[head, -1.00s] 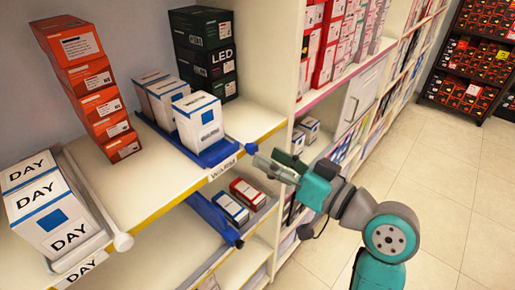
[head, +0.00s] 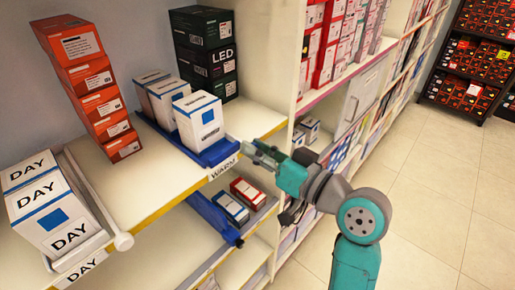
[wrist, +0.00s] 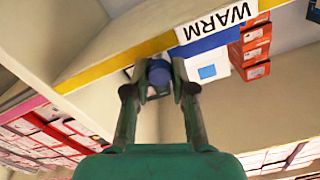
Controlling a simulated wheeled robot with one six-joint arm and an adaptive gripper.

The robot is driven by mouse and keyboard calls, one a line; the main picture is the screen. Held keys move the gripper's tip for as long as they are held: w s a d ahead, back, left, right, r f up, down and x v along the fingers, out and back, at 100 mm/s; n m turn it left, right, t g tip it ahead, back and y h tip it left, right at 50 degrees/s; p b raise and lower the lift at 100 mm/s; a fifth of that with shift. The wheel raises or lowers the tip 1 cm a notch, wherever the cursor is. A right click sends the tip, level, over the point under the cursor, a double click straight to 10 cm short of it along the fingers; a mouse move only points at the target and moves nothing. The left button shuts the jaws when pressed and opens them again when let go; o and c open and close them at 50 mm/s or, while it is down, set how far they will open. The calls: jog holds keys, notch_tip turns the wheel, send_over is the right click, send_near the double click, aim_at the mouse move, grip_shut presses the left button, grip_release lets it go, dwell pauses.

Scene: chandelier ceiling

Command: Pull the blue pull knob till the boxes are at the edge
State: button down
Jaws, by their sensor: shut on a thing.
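The blue pull knob (wrist: 158,70) sits between my fingertips in the wrist view, at the front of the blue tray marked WARM. My gripper (head: 252,150) is shut on the knob at the shelf edge; in the head view the fingers mostly hide the knob. The blue tray (head: 222,153) lies on the upper shelf. White boxes with blue squares (head: 200,122) stand in a row on it, the front one set back from the tray's front end. The WARM label (head: 223,168) hangs at the shelf edge, and shows large in the wrist view (wrist: 217,23).
To the left, DAY boxes (head: 55,218) stand on a white tray with a white knob (head: 123,241). Orange boxes (head: 90,90) and dark LED boxes (head: 206,62) are stacked behind. A lower blue tray (head: 213,218) sits below. Open floor (head: 440,200) lies right.

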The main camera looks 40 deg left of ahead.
jog(key=d, duration=0.8)
jog(key=shift+s+d, duration=0.15)
jog(key=shift+s, duration=0.15)
jog(key=c, duration=1)
grip_release()
jog(key=shift+o, duration=0.2)
jog(key=d, duration=1.2)
jog(key=shift+s, duration=0.45)
jog(key=shift+f, duration=0.1)
